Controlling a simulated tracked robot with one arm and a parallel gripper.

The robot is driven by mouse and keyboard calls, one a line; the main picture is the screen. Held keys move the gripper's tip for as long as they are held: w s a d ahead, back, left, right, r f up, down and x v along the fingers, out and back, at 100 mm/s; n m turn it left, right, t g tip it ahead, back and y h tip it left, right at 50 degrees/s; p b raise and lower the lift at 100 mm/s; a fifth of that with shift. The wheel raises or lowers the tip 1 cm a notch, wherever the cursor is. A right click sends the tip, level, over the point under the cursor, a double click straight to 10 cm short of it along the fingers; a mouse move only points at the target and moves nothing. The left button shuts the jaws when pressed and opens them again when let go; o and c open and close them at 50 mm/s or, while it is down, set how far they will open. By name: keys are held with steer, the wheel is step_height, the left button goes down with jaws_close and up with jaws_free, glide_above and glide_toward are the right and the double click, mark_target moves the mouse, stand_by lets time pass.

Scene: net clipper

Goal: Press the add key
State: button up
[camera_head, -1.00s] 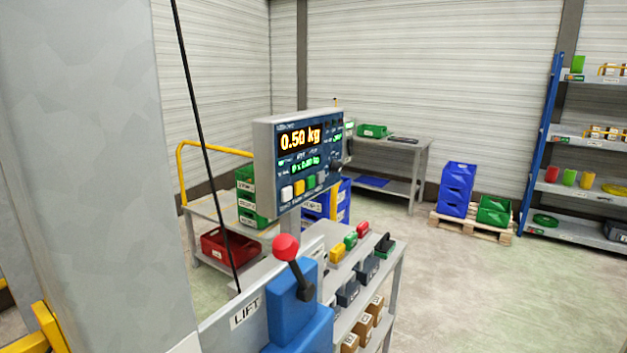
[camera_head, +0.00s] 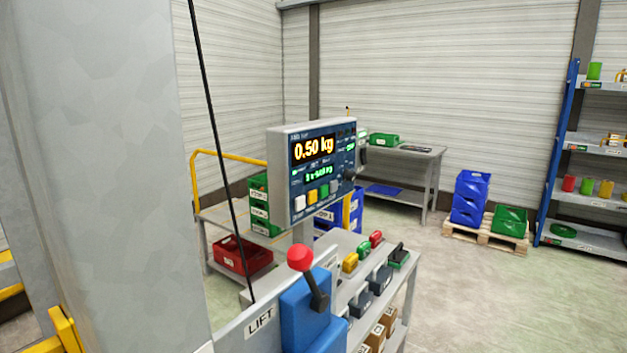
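A grey-framed weighing indicator panel (camera_head: 283,180) stands on a post in the middle of the view. Its upper display (camera_head: 313,148) reads 0.50 kg in orange, with a smaller green line below that is hard to read. A row of keys sits along its lower edge: a white key (camera_head: 300,203), a yellow key (camera_head: 312,197), a green key (camera_head: 323,191) and another further right. The key labels are too small to read, so I cannot tell which is the add key. My gripper is not in view.
A blue lever box with a red-knobbed lever (camera_head: 301,259), by a LIFT label, stands in front below the panel. A large grey column (camera_head: 110,150) fills the left. A bench with coloured handles (camera_head: 351,262) stands behind the lever.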

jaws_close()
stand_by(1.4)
